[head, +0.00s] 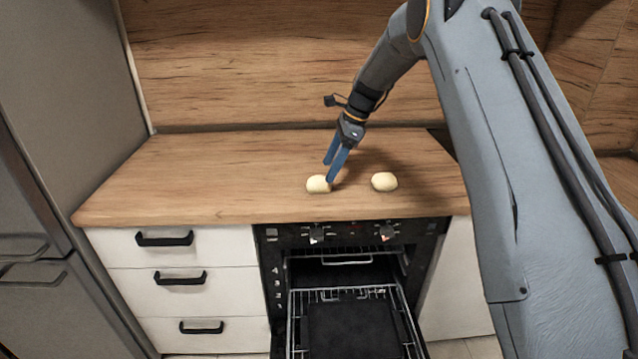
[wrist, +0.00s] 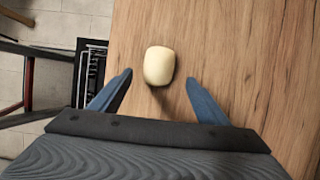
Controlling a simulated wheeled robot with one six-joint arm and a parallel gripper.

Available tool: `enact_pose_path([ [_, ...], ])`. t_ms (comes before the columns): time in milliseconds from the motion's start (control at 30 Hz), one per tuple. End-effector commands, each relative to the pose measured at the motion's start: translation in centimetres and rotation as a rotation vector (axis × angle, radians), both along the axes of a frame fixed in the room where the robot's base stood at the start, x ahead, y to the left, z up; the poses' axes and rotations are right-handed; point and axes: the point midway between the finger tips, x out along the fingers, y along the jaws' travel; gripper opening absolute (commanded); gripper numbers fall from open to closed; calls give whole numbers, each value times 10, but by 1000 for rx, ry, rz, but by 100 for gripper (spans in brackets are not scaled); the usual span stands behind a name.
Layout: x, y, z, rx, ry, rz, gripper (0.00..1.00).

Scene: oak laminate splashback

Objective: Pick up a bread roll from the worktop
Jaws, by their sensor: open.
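Two pale cream bread rolls lie on the wooden worktop in the head view. The left roll (head: 318,184) is close to my gripper (head: 332,172), which points down at it with blue fingers. The right roll (head: 384,181) lies a short way to the right, apart from the fingers. In the wrist view one roll (wrist: 159,66) lies ahead of and between the open fingertips of my gripper (wrist: 158,82), with a gap to each finger. My gripper is open and holds nothing.
The worktop (head: 200,180) is clear to the left of the rolls. Below its front edge the oven (head: 345,270) stands open with a rack and dark tray pulled out. White drawers (head: 180,280) are left of it, and a grey fridge (head: 60,150) stands far left.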

Motion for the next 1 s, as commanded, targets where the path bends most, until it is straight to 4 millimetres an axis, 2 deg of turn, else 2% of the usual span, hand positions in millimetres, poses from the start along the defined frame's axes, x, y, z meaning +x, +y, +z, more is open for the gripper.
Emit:
enact_pose_path([
  [400,-4,22,-42,-1,1,1,69],
  [733,-2,25,-49,-1,-3,2,69],
  [767,-3,25,-49,-1,-3,2,66],
  [1000,-3,25,-49,-1,-3,2,25],
])
